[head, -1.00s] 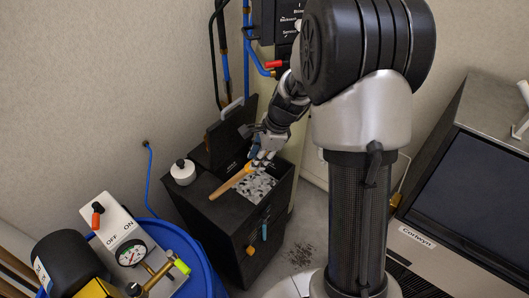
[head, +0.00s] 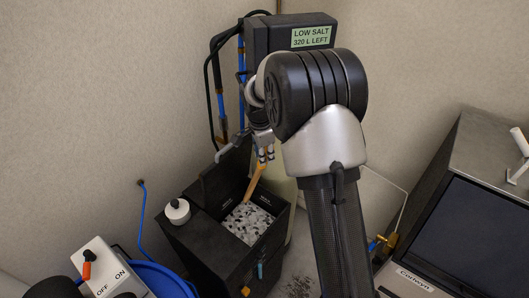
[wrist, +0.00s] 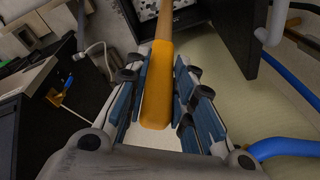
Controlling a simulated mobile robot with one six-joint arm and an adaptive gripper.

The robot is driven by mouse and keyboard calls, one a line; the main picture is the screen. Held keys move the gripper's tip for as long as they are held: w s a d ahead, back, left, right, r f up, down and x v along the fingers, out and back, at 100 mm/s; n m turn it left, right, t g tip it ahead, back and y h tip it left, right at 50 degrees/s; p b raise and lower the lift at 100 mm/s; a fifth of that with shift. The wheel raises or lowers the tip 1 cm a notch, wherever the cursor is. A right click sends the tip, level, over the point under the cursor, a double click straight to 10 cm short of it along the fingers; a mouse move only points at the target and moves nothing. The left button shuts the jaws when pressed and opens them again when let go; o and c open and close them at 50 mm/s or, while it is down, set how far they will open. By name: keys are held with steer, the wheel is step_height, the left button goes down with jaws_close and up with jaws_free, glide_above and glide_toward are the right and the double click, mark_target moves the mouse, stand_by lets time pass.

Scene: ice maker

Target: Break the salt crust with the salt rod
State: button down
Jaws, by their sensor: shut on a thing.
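The salt rod (head: 255,182) is a wooden stick with an orange grip. My gripper (head: 264,157) is shut on its orange grip, which fills the space between the fingers in the wrist view (wrist: 157,95). The rod slants down toward the salt crust (head: 247,224), a speckled white and grey surface inside the open black salt tank (head: 195,240). The rod's lower end is at or just above the back part of the salt; I cannot tell whether it touches. In the wrist view the salt (wrist: 148,8) shows only at the top edge.
The tank's raised lid (head: 222,180) stands behind the opening. A white knob (head: 177,211) sits on the tank's top, left of the opening. A control box (head: 290,36) reads "LOW SALT 320 L LEFT".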

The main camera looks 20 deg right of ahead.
step_height(320, 180, down, 19)
steer(key=b, duration=1.2)
steer(key=shift+f, duration=0.3)
stand_by(0.4)
steer(key=shift+f+b, duration=1.2)
steer(key=shift+b, duration=0.05)
steer(key=shift+f, duration=0.2)
steer(key=shift+f+b, duration=1.4)
steer(key=shift+b, duration=0.1)
stand_by(1.4)
